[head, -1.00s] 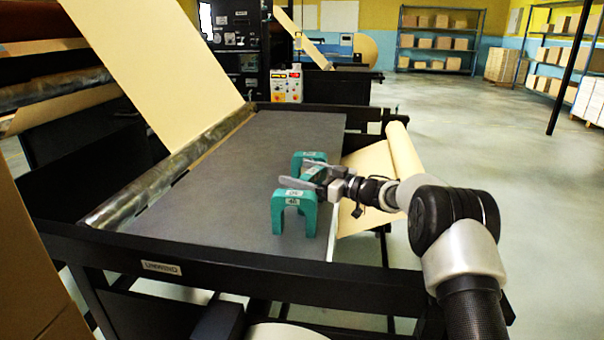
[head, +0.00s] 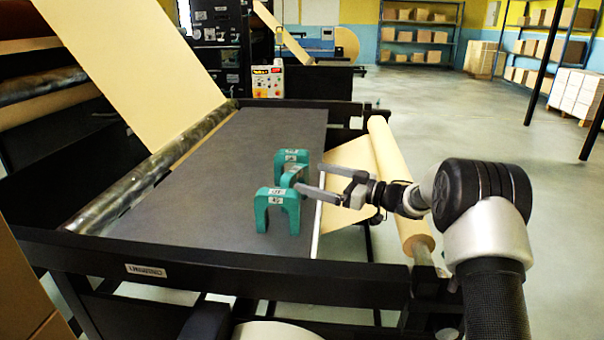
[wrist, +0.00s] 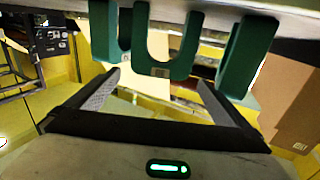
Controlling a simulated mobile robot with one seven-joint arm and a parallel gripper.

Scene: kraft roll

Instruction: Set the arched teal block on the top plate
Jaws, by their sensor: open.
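A front arched teal block (head: 277,196) with white labels stands legs-down on the dark grey table top (head: 215,190), near its right edge. A second labelled teal block (head: 291,156) stands behind it. Another arched teal piece (head: 294,177) lies between them; whether it touches them is unclear. In the wrist view, seen upside down, a teal U shape (wrist: 165,67) is between teal legs at left and right. My gripper (head: 309,178) is open and empty, just right of the middle piece, its fingers pointing toward it. The fingers (wrist: 158,80) show apart in the wrist view.
A tan paper web (head: 130,65) rises from a metal roller (head: 150,175) at the table's left. A dark frame rail (head: 220,270) runs along the front. The table's left and far parts are clear.

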